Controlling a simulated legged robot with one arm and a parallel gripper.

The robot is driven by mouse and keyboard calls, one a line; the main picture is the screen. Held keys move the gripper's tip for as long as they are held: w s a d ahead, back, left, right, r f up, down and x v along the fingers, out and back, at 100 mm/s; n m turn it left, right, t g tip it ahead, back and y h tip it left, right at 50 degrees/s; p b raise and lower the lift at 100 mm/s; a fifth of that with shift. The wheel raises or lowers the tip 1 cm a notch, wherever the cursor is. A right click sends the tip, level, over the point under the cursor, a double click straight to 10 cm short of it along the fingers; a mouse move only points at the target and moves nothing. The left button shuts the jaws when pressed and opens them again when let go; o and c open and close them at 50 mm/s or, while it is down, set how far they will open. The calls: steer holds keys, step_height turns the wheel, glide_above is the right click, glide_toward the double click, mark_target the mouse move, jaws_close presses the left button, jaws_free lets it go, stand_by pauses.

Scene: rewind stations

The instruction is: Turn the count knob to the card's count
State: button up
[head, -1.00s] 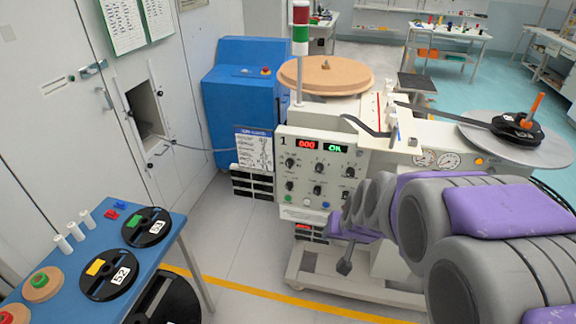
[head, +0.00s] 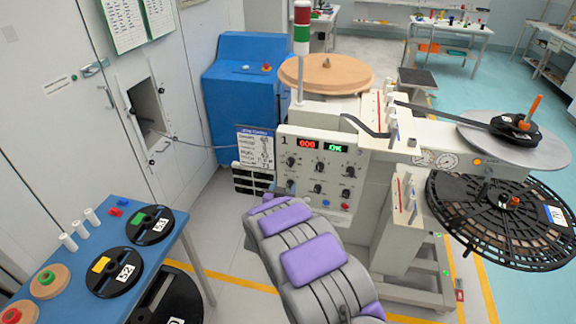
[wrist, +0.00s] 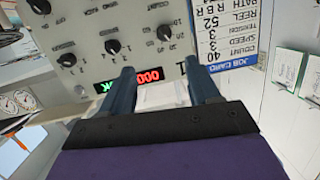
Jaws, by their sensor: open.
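The control panel (head: 300,181) on the rewinder shows rows of black knobs, a red display (head: 307,144) reading 000 and a green OK display (head: 335,148). In the wrist view the panel is upside down, with the red display (wrist: 147,76) between my fingers and a black knob (wrist: 163,32) beyond them. My gripper (wrist: 163,88) is open and empty, facing the panel.
A blue table (head: 172,245) with reels and white cores stands at the left. A blue cabinet (head: 240,95) is behind. A black slotted reel (head: 470,222) is on the machine's right side. A signal tower (head: 301,40) rises above the panel. Floor between table and machine is clear.

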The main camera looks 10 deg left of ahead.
step_height(320, 180, down, 2)
steer(key=s+a+t, duration=0.1)
steer(key=a, duration=0.1)
steer(key=t+h+b, duration=0.1)
steer(key=b, duration=0.1)
glide_toward(289, 165)
steer(key=w, duration=0.4)
steer(key=shift+w+f, duration=0.15)
steer(key=shift+w, duration=0.45)
steer(key=shift+w+b, duration=0.3)
steer(key=shift+w, duration=1.6)
steer(key=shift+c, duration=0.4)
